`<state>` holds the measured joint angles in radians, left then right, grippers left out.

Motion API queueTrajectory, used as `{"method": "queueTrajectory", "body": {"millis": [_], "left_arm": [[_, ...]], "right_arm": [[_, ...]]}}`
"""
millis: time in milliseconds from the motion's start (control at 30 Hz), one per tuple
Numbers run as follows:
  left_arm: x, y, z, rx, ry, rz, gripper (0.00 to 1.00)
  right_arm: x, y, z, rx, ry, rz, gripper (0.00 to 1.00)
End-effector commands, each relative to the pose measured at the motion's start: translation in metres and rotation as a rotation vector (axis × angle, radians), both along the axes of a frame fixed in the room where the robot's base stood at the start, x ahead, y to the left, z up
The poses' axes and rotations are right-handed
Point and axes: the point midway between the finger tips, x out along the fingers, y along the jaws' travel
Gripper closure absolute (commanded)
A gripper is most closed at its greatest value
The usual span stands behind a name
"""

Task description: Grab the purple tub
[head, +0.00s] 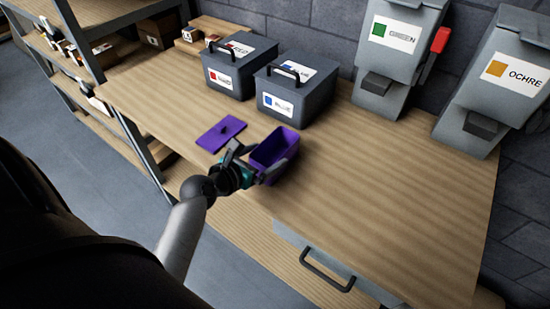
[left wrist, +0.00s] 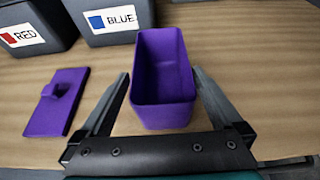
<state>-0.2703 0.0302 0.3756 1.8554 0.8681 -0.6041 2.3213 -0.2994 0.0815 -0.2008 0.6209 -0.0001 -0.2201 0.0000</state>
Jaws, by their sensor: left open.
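The purple tub (head: 274,150) stands upright and uncovered on the wooden table near its front edge. In the left wrist view the tub (left wrist: 163,90) looks empty. My left gripper (head: 264,160) is open at the tub's near end, with one finger on each side of it. In the left wrist view gaps show between the fingers (left wrist: 160,100) and the tub walls. A flat purple lid (head: 221,133) with a small knob lies on the table just left of the tub. My right gripper is not in view.
Two grey lidded boxes, one labelled red (head: 238,66) and one labelled blue (head: 294,90), stand behind the tub. Grey dispensers labelled green (head: 397,50) and ochre (head: 500,80) stand at the back right. The table right of the tub is clear. A drawer handle (head: 327,271) sticks out in front.

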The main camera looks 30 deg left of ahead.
Motion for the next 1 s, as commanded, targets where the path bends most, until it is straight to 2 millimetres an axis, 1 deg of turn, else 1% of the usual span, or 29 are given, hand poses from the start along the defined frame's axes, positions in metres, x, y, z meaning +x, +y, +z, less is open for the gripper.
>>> {"method": "queueTrajectory", "body": {"millis": [33, 133, 300, 400, 600, 1000], "left_arm": [[0.008, -0.001, -0.002, 0.0, -0.003, -0.001, 0.0], [0.022, -0.004, -0.007, 0.001, -0.003, -0.002, 0.0], [0.038, -0.005, -0.014, 0.0, -0.001, 0.0, 0.0], [0.041, -0.005, -0.015, 0.001, 0.0, 0.001, 0.0], [0.041, -0.005, -0.015, 0.001, 0.0, 0.001, 0.0], [0.041, -0.005, -0.015, 0.0, 0.0, 0.001, 0.45]], "right_arm": [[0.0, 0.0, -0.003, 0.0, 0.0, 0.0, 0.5], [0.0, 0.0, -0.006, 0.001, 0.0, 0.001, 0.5], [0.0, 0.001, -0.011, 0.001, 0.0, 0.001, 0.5], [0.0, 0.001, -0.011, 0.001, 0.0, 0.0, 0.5], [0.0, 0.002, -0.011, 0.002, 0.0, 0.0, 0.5], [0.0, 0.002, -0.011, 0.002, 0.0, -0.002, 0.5]]}}
